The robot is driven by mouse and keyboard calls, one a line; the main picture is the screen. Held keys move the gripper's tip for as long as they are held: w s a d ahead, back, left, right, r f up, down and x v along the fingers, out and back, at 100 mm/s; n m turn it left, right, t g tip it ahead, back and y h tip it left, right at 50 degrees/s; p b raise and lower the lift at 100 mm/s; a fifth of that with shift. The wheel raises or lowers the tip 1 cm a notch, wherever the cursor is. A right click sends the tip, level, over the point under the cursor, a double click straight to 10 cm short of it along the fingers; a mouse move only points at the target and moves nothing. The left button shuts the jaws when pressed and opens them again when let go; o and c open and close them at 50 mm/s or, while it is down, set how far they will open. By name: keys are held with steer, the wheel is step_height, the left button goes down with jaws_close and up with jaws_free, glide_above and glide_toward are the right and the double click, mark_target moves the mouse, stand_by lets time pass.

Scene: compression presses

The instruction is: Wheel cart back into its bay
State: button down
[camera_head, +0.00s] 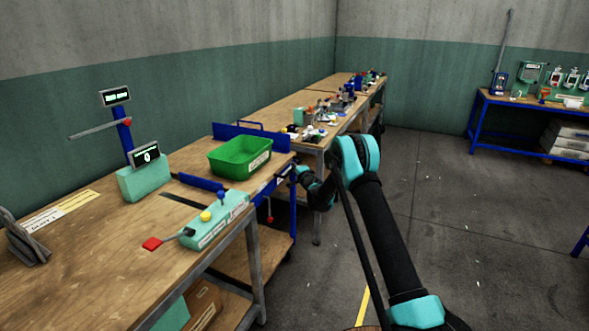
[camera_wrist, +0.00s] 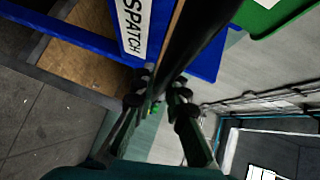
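The cart has a blue frame, a wooden deck and a blue upright panel (camera_head: 239,131), and stands between the workbenches in the head view. A green bin (camera_head: 240,158) with a white label sits on its top. In the wrist view the cart's blue edge (camera_wrist: 90,57) carries a label ending in "SPATCH". A dark bar (camera_wrist: 188,45), which looks like the cart's handle, runs between my fingers. My gripper (camera_head: 290,173) is at the cart's right end. In the wrist view my gripper (camera_wrist: 160,90) has its pads against both sides of the bar; the contact is partly hidden.
The near workbench (camera_head: 95,262) carries a lever box (camera_head: 215,222) and a display post. More benches (camera_head: 300,105) line the left wall. A blue-legged table (camera_head: 530,103) stands at the far right.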

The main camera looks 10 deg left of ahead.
steer(key=c, duration=1.5)
jaws_free()
steer(key=shift+a, duration=0.3)
steer(key=shift+c, duration=0.2)
steer(key=shift+d, duration=0.1)
steer(key=shift+s+d, duration=0.15)
steer(key=shift+s, duration=0.15)
steer(key=v, duration=1.1)
steer(key=shift+s, duration=0.1)
